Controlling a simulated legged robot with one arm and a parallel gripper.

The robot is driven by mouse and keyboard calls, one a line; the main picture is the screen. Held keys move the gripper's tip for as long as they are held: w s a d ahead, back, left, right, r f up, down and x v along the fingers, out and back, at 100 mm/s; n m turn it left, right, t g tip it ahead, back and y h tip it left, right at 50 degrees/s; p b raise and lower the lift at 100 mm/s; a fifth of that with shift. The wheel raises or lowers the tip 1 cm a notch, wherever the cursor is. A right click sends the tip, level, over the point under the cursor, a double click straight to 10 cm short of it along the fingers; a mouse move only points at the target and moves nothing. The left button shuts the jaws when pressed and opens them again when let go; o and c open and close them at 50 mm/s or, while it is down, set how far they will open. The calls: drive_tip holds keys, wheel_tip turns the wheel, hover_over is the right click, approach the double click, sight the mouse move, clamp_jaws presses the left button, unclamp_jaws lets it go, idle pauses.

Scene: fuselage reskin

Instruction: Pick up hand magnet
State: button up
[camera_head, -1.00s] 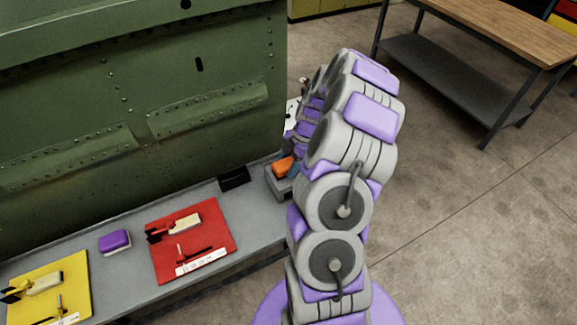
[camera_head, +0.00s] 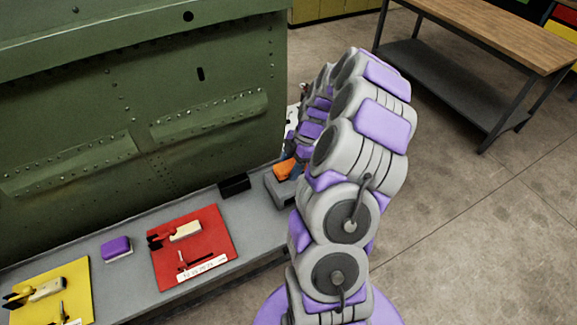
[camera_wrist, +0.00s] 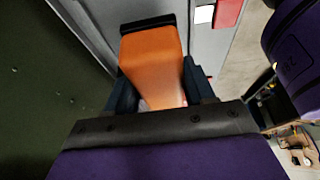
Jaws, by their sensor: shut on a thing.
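An orange block, which I take to be the hand magnet (camera_wrist: 152,62), sits between the dark blue fingers of my gripper (camera_wrist: 158,92) in the wrist view. The fingers are shut on its two sides. In the head view the orange block (camera_head: 285,170) shows at the far right end of the grey ledge, just above a grey box (camera_head: 283,190). I cannot tell whether it touches the box. My arm hides most of my gripper there.
A green riveted panel (camera_head: 140,100) rises behind the ledge. On the ledge are a black box (camera_head: 234,185), a red tool board (camera_head: 205,228), a purple block (camera_head: 116,247) and a yellow tool board (camera_head: 75,285). A wood-topped bench (camera_head: 500,30) stands at the back right over open floor.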

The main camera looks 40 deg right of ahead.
drive_tip(key=s+a+r, duration=0.1)
drive_tip(key=s, duration=1.3)
drive_tip(key=shift+s+a+r+p, duration=0.25)
drive_tip(key=shift+s+a+p, duration=0.1)
drive_tip(key=shift+a+p, duration=0.1)
